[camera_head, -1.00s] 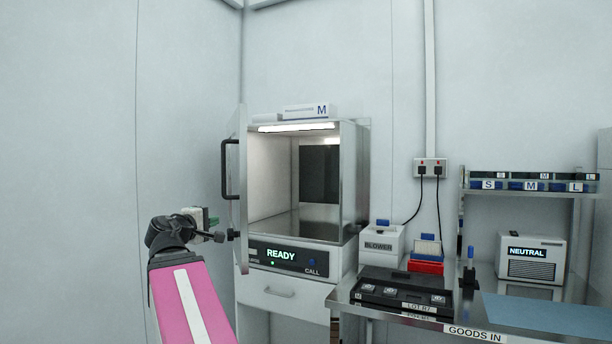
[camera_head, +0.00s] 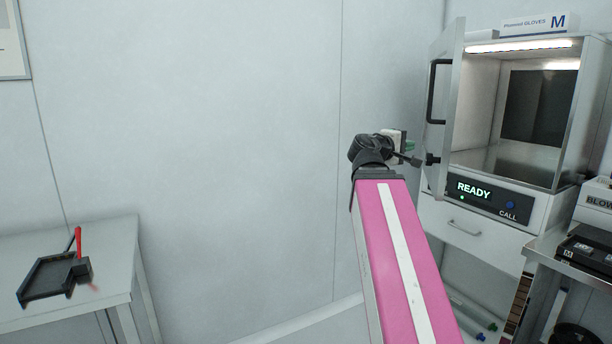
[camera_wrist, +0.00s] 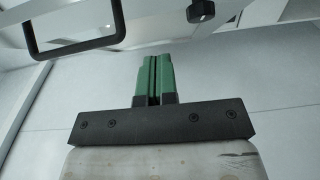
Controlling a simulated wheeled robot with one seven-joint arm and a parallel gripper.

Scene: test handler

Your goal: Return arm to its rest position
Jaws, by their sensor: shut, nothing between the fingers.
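My gripper shows in the wrist view (camera_wrist: 154,78) with its two green fingers together and nothing between them. In the head view my pink arm reaches up from the bottom. My gripper (camera_head: 409,147) is at its end, small and partly hidden by the wrist, close to the open handler door (camera_head: 443,110). The door's black handle (camera_head: 433,92) is just above and to the right of it. In the wrist view the handle (camera_wrist: 75,47) crosses the upper left, apart from the fingers.
The handler cabinet (camera_head: 480,215) reads READY and stands open at right, its lit chamber empty. A glove box (camera_head: 535,24) lies on top. The goods-in bench (camera_head: 545,250) is at lower right. A table (camera_head: 110,262) with a black tray (camera_head: 45,280) stands at lower left. Bare wall lies between.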

